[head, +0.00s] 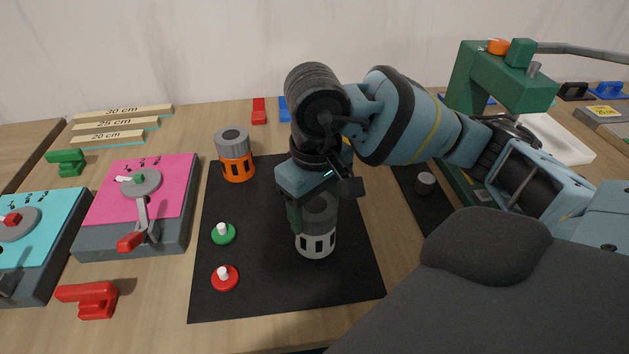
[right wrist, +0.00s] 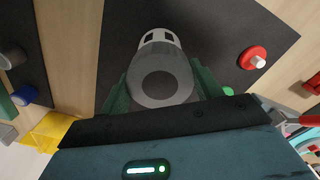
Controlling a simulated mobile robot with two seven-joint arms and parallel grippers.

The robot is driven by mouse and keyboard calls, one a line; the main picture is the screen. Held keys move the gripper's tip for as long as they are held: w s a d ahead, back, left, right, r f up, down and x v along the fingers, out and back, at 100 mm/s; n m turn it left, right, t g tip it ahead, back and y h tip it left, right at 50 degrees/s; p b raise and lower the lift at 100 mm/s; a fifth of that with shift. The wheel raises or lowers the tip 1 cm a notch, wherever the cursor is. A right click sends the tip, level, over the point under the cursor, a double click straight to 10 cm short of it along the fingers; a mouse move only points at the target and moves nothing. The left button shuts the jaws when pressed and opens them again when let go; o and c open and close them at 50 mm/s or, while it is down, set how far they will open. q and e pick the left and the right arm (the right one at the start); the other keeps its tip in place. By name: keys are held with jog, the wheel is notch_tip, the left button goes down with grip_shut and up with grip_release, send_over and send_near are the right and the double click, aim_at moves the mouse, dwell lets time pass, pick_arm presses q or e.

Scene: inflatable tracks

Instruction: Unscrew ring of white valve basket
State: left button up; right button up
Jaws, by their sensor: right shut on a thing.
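The white valve basket (head: 316,243) stands upright on the black mat (head: 345,285), with dark slots in its white body. Its grey ring (head: 322,207) is on top. In the right wrist view the ring (right wrist: 162,86) is seen from above, with the white basket (right wrist: 160,38) beyond it. My right gripper (head: 308,212) comes down from above, its green fingers on both sides of the ring and shut on it. It also shows in the right wrist view (right wrist: 162,88). My left gripper is not in view.
An orange valve basket (head: 236,167) with a grey ring stands at the mat's back left. Green (head: 223,234) and red (head: 225,278) knobbed discs lie left of the white basket. A pink panel box (head: 165,180) stands further left. The mat's front is clear.

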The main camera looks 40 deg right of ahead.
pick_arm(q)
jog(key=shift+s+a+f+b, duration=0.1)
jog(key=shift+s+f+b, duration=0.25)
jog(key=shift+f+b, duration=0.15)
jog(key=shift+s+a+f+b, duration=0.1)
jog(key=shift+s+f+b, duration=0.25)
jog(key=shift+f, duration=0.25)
pick_arm(e)
jog(key=shift+s+f+n, duration=0.1)
jog(key=shift+f+n, duration=0.1)
jog(key=shift+n, duration=0.9)
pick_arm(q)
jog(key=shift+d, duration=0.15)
pick_arm(e)
jog(key=shift+n+b, duration=0.85)
jog(key=shift+n, duration=0.15)
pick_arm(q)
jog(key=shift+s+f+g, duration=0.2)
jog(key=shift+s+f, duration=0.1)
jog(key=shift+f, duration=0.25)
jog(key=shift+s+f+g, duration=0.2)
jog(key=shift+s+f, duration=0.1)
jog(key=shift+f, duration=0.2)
pick_arm(e)
jog(key=shift+n, duration=0.5)
